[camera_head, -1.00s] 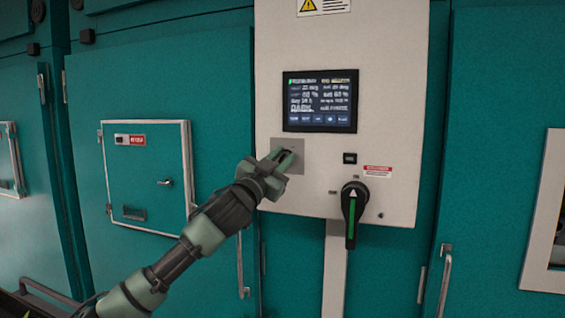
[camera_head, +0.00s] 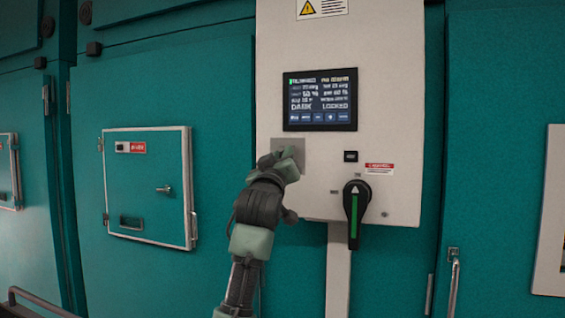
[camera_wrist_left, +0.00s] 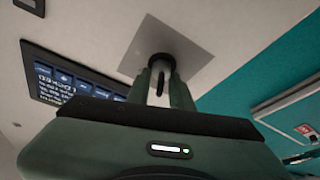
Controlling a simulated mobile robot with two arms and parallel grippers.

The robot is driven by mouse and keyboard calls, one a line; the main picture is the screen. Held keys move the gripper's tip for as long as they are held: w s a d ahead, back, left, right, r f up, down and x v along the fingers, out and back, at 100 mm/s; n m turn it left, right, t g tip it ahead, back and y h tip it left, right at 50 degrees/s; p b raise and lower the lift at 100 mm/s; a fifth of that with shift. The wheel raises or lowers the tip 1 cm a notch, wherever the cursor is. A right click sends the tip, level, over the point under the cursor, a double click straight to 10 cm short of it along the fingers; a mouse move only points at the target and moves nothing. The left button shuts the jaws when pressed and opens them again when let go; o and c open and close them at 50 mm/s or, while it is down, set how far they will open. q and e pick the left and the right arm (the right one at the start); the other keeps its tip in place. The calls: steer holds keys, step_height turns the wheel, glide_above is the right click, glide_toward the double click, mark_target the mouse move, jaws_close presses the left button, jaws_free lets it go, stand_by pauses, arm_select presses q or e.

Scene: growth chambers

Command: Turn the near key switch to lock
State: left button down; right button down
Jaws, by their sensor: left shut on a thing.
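The key switch is a dark round lock (camera_wrist_left: 162,62) on a square grey plate (camera_wrist_left: 190,38) in the left wrist view. In the head view the plate (camera_head: 299,144) sits on the white control panel below the screen, and my left gripper (camera_head: 291,158) hides the switch. In the left wrist view my left gripper (camera_wrist_left: 163,82) is shut on the key in the lock, a finger on each side. The screen (camera_head: 320,99) shows a word that reads LOCKED at its lower right. My right gripper is not in view.
A black rotary handle (camera_head: 355,208) with a green stripe juts from the panel right of my arm. A small black module (camera_head: 350,156) is above it. A teal hatch (camera_head: 150,187) with a latch is at left.

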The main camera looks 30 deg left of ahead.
arm_select(q)
steer(key=shift+r+n+g+y, duration=0.2)
steer(key=shift+n+g+y, duration=0.15)
steer(key=shift+n, duration=0.55)
steer(key=shift+s+r+n+y, duration=0.1)
steer(key=shift+n+y, duration=0.15)
steer(key=shift+n, duration=0.05)
steer(key=c, duration=1.6)
jaws_free()
steer(key=shift+a, duration=0.1)
steer(key=shift+s+f, duration=0.1)
steer(key=shift+f, duration=0.2)
steer(key=b+v, duration=0.3)
steer(key=v, duration=0.4)
steer(key=shift+s, duration=0.25)
